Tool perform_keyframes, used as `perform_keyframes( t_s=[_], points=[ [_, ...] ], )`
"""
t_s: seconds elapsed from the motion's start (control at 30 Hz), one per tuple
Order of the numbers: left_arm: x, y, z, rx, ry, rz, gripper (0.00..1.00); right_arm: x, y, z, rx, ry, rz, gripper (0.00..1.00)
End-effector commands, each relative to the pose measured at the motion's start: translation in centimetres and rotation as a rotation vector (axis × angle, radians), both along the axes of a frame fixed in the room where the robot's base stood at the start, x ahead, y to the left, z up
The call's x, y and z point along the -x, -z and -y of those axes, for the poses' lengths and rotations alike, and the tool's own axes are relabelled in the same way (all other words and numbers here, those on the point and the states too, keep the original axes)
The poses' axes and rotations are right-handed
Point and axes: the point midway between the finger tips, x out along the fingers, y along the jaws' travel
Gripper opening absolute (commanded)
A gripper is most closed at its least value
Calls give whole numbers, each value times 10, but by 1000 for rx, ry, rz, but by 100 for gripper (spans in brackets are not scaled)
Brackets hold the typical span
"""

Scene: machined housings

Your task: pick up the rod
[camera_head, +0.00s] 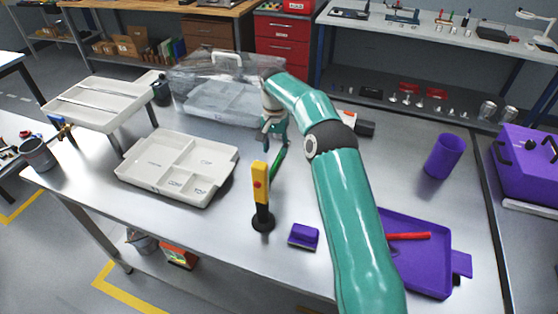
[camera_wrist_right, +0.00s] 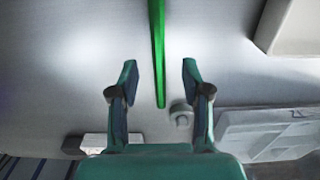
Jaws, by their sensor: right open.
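A thin green rod (camera_head: 277,166) lies on the metal table, just in front of my right gripper (camera_head: 271,146) and partly hidden by it. In the right wrist view the green rod (camera_wrist_right: 158,50) runs from the top edge down between the two fingertips of my right gripper (camera_wrist_right: 160,78). The fingers are spread, with space on both sides of the rod. I cannot tell how high they are above it. My left gripper is not in view.
A yellow-and-black upright device (camera_head: 261,190) stands close in front of the rod. A divided white tray (camera_head: 150,185) is to the left, and a clear bin (camera_head: 190,100) is behind. A purple tray (camera_head: 440,265) with a red bar (camera_head: 408,236) lies right of my arm.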

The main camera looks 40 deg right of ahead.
Motion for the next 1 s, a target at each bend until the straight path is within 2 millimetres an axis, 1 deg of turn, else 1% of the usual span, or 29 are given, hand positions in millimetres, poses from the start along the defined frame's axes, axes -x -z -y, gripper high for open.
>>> perform_keyframes(
  t_s=[0.17, 0.37, 0.5, 0.6, 0.77, 0.8, 0.97, 1.0],
  points=[
    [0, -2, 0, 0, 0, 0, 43, 0, 9, 0, -1, -1, -3, 48],
    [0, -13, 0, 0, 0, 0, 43, 0, 35, 4, -1, 0, -4, 48],
    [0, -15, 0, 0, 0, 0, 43, 0, 52, 4, -1, -1, -3, 48],
    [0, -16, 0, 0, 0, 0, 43, -1, 57, 4, 0, -1, -1, 48],
    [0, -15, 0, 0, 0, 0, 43, -1, 57, 4, 0, 0, 0, 48],
    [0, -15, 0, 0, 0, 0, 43, -1, 57, 4, 0, -1, 0, 46],
    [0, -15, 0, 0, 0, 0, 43, -1, 57, 4, 0, -1, 0, 20],
    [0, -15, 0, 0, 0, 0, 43, -1, 57, 4, 0, -1, 0, 13]
  ],
)
